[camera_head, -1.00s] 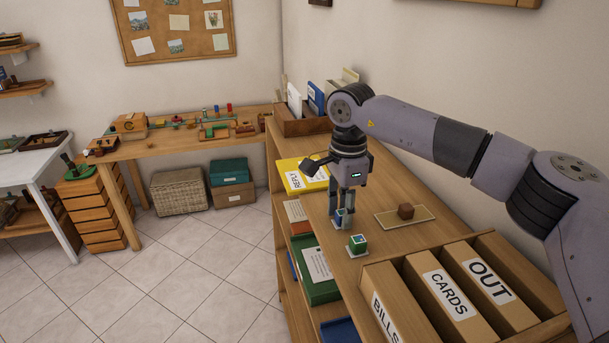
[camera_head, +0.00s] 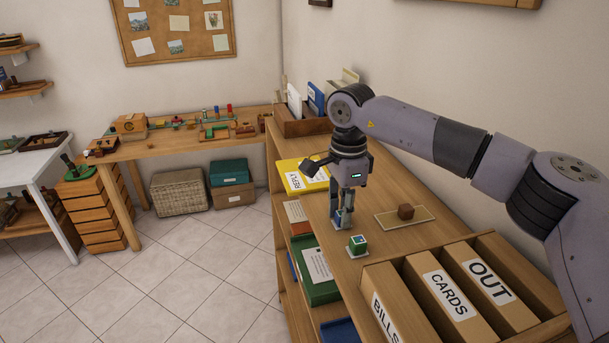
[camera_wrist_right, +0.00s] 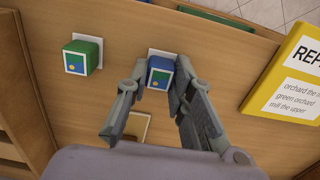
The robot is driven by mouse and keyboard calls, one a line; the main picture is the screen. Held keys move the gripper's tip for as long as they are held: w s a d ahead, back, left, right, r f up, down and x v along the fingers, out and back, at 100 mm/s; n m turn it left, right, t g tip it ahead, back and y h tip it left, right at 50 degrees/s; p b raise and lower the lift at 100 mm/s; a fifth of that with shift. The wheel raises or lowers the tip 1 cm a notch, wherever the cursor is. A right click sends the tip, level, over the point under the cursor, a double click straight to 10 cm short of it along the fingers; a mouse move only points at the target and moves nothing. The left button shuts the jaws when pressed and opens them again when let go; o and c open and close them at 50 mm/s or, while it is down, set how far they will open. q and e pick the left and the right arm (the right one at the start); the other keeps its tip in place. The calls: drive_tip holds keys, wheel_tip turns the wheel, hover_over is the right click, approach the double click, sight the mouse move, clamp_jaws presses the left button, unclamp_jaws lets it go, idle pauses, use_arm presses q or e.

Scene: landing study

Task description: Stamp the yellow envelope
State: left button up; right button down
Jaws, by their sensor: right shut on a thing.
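The yellow envelope (camera_head: 292,168) lies on the shelf top beyond my right gripper, partly hidden by it; in the right wrist view its edge and printed label show at the right (camera_wrist_right: 289,72). My right gripper (camera_head: 342,219) points down at the shelf top. Its fingers are shut on a small blue block (camera_wrist_right: 159,72) with a picture on top, over a small white square. A similar green block (camera_wrist_right: 82,55) stands apart on its own white square, nearer the front in the head view (camera_head: 357,244). My left gripper is out of view.
A small tray (camera_head: 418,219) with a brown block (camera_head: 405,211) lies right of the gripper. A wooden sorter (camera_head: 408,300) labelled BILLS, CARDS and OUT fills the near end. A file holder (camera_head: 303,126) stands at the far end. The shelf's left edge is close to the gripper.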

drive_tip(key=shift+r, duration=0.1)
drive_tip(key=shift+r+p, duration=1.9)
drive_tip(key=shift+r, duration=1.05)
